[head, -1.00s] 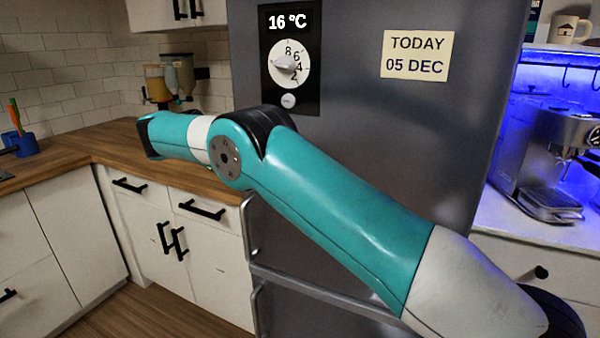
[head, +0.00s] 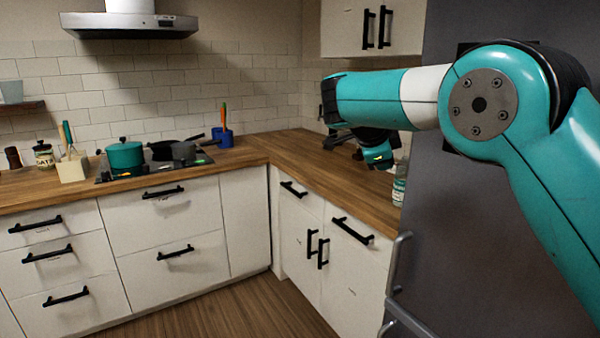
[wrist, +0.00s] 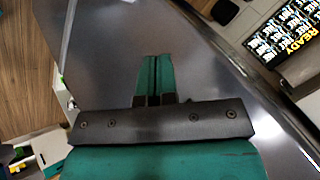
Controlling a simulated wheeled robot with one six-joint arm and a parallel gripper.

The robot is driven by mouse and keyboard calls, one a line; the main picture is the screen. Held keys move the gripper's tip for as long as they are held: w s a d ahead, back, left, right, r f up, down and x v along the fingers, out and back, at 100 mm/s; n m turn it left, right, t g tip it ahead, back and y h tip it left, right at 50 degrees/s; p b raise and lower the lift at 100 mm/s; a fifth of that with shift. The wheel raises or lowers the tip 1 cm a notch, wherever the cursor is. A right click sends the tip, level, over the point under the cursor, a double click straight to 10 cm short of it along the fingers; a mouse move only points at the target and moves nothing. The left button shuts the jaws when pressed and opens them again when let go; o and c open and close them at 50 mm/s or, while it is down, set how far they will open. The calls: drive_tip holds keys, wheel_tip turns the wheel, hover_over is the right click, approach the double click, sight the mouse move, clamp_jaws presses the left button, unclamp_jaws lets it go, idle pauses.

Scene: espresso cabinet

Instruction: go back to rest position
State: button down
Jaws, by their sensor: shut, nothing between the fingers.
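My gripper (wrist: 154,75) shows in the wrist view with its two teal fingers side by side and shut, holding nothing. The grey metal surface of the fridge lies behind the fingers there. In the head view my teal and white arm reaches in from the right, bent at a round grey joint. Its far end hangs in front of the right-hand wooden counter (head: 310,150), and the fingertips are not clear there.
The grey fridge (head: 440,225) stands close at the right, partly behind my arm. A green pot (head: 125,155) and dark pans sit on the stove. A blue utensil holder (head: 222,137) stands in the counter corner. The wooden floor (head: 235,312) in front is clear.

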drive_tip(key=s+a+f+n+g+y, duration=0.1)
drive_tip(key=s+a+n+g+y, duration=0.1)
drive_tip(key=s+n, duration=0.7)
drive_tip(key=s+a+f+n+g+y, duration=0.1)
drive_tip(key=s+n+y, duration=0.3)
drive_tip(key=s+n, duration=0.5)
drive_tip(key=s+a+f+n+g+y, duration=0.2)
drive_tip(key=s+n, duration=0.7)
drive_tip(key=s, duration=1.5)
drive_tip(key=shift+a+f+n+g+y, duration=0.3)
drive_tip(key=shift+f+y, duration=0.35)
drive_tip(key=shift+y, duration=0.25)
